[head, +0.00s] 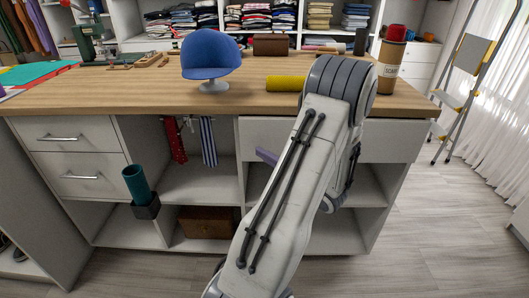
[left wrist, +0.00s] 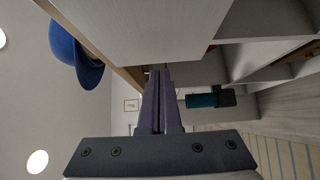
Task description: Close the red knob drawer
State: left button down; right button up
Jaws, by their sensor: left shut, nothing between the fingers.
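A wide white drawer front (head: 275,134) lies under the right part of the wooden counter, partly covered by my left arm. I see no red knob in either view. In the left wrist view a large pale panel (left wrist: 140,28), apparently this drawer's front, fills the top close to the fingers. I cannot tell how far the drawer is out. My left gripper (head: 259,152) pokes out from behind my arm, purple fingers pointing left just below the drawer front's lower edge. Its fingers (left wrist: 159,75) are together and empty in the wrist view. Contact is unclear. My right gripper is not seen.
The counter top (head: 140,90) carries a blue cap (head: 210,53), a yellow roll (head: 286,83) and a brown cup (head: 391,60). Two handled drawers (head: 75,150) are at left. A teal tube (head: 136,183) stands by the open cubbies. A stepladder (head: 462,85) is at right.

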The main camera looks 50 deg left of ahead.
aim_at(270, 142)
pick_arm(q)
jog(key=shift+w+a, duration=1)
jog(key=shift+a, duration=0.05)
jog(key=w+a+p, duration=0.1)
jog(key=w+a, duration=0.1)
jog(key=shift+w+a+r+p, duration=0.15)
jog(key=shift+w+a+p, duration=0.05)
jog(key=shift+a+p, duration=0.2)
jog(key=shift+w+a, duration=0.25)
jog(key=shift+a, duration=0.05)
jog(key=shift+w, duration=0.15)
jog(key=shift+a, duration=0.1)
